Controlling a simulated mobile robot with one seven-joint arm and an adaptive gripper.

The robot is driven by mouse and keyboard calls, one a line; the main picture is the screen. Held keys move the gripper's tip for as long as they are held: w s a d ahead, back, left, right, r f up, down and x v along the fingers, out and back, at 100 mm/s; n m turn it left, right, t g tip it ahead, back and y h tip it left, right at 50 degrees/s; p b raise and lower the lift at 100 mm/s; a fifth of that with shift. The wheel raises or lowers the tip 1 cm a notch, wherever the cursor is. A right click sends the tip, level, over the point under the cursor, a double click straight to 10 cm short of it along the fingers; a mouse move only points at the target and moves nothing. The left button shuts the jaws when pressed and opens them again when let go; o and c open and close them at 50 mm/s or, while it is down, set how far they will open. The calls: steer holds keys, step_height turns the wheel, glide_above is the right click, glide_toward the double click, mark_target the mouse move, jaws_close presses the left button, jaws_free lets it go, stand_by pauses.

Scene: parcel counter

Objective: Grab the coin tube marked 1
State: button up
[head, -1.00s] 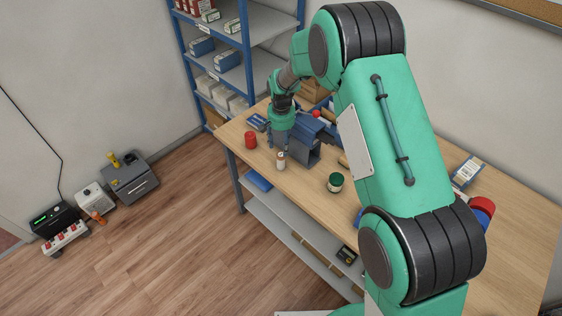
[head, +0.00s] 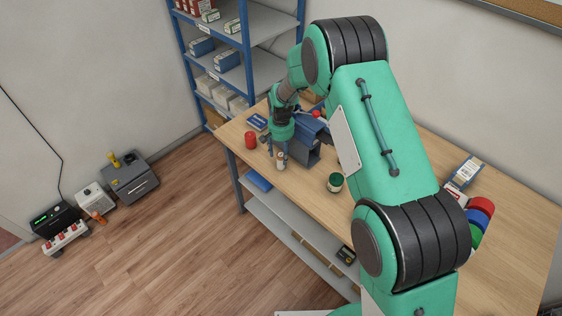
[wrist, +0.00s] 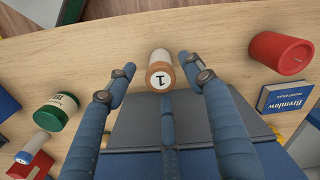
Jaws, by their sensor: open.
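The coin tube marked 1 (wrist: 160,72) stands upright near the counter's front edge, white with a brownish-orange band at the rim, its black 1 readable in the wrist view. It also shows as a small pale tube in the head view (head: 281,162). My gripper (wrist: 155,60) is open, with one blue finger on each side of the tube. Gaps show between the tube and both fingertips in the wrist view. In the head view my gripper (head: 276,150) is low over the counter at the tube; exact height is hard to tell.
A blue-grey box-like object (head: 307,148) stands close beside the tube. A red cylinder (head: 251,140) is to the left, a green jar (head: 335,182) to the right. A blue book (wrist: 290,92) lies near the red cylinder. The counter's front edge is close to the tube.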

steer(key=shift+w+f, duration=0.1)
steer(key=shift+f, duration=1.55)
steer(key=shift+c, duration=0.3)
jaws_close()
